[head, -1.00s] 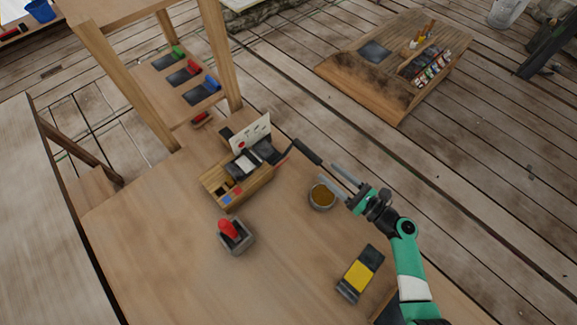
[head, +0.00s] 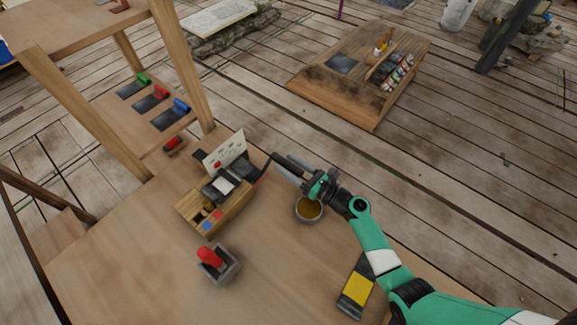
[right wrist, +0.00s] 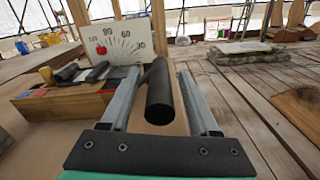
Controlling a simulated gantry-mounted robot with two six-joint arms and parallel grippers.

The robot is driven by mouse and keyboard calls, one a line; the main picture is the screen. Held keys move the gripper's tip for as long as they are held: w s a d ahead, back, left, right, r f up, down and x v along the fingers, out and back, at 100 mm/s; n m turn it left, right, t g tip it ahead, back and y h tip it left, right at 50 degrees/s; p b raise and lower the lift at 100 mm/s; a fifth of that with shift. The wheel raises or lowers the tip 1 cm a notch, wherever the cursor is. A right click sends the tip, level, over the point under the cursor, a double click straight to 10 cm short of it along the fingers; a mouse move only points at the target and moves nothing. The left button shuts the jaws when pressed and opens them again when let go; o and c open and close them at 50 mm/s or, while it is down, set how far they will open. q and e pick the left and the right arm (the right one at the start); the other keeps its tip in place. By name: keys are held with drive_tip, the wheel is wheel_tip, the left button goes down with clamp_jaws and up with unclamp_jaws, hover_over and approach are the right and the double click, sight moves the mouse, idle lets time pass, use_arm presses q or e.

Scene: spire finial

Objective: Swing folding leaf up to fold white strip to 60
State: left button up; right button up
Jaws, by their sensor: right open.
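The wooden folding device (head: 213,212) stands on the table with a small white strip (head: 222,184) on its dark top. The dark folding leaf (head: 247,171) lies low at its right side, with a lever carrying a black handle. My right gripper (head: 283,165) is at the handle, which it partly hides in the head view. In the right wrist view, the black handle (right wrist: 160,92) lies between the open, spread fingers of my right gripper (right wrist: 160,75). A white dial board (right wrist: 116,43) with angle numbers and a red mark stands behind the device. My left gripper is not in view.
A round cup with brownish contents (head: 309,208) stands just below my right gripper. A red-handled tool in a grey holder (head: 216,262) and a yellow-and-black block (head: 358,287) are nearer. A wooden shelf frame (head: 176,60) rises behind the device. The table's front middle is clear.

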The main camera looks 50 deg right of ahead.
drive_tip(key=shift+w, duration=0.1)
clamp_jaws()
idle(1.4)
